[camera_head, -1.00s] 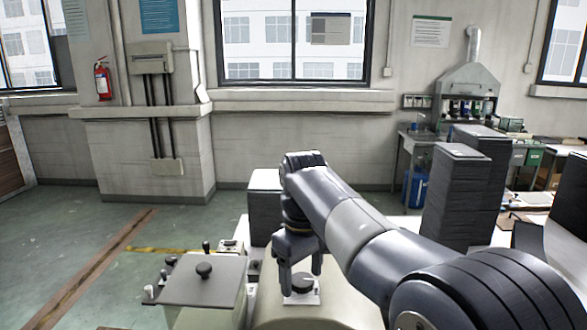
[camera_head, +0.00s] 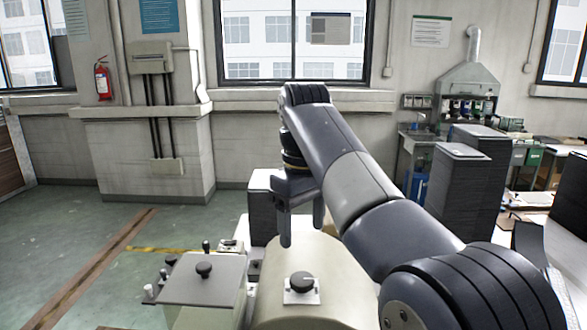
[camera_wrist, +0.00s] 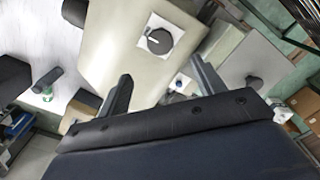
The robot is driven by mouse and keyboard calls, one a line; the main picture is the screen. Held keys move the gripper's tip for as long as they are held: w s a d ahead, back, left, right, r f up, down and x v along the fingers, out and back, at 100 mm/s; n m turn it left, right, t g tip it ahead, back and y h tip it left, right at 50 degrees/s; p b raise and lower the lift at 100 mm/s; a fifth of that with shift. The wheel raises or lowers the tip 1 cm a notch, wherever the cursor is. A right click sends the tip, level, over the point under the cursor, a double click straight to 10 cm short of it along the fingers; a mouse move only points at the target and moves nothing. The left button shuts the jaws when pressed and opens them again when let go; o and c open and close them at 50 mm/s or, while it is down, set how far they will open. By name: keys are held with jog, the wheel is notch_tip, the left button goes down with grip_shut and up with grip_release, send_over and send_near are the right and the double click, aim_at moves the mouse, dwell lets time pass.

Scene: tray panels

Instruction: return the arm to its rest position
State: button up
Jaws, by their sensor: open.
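My gripper (camera_head: 302,232) hangs from the raised arm with its two fingers pointing down, open and empty. In the head view it is above and behind a black round knob on a white square plate (camera_head: 302,284). The knob sits on a cream rounded housing (camera_head: 330,270). In the wrist view my gripper's fingers (camera_wrist: 160,85) are spread apart, and the knob (camera_wrist: 158,41) lies beyond them on the cream surface, clear of both fingers.
A grey panel with a black knob (camera_head: 205,290) stands left of the housing. Dark stacks (camera_head: 458,190) stand at right, with a white-topped stack (camera_head: 262,205) behind the gripper. A workbench with a hood (camera_head: 468,85) is at the back right. Floor at left is open.

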aim_at(302, 278)
notch_tip(302, 278, down, 11)
jog(key=shift+f, duration=0.1)
jog(key=m, duration=1.5)
jog(key=shift+m, duration=0.3)
jog(key=shift+r, duration=0.7)
jog(key=shift+r, duration=0.1)
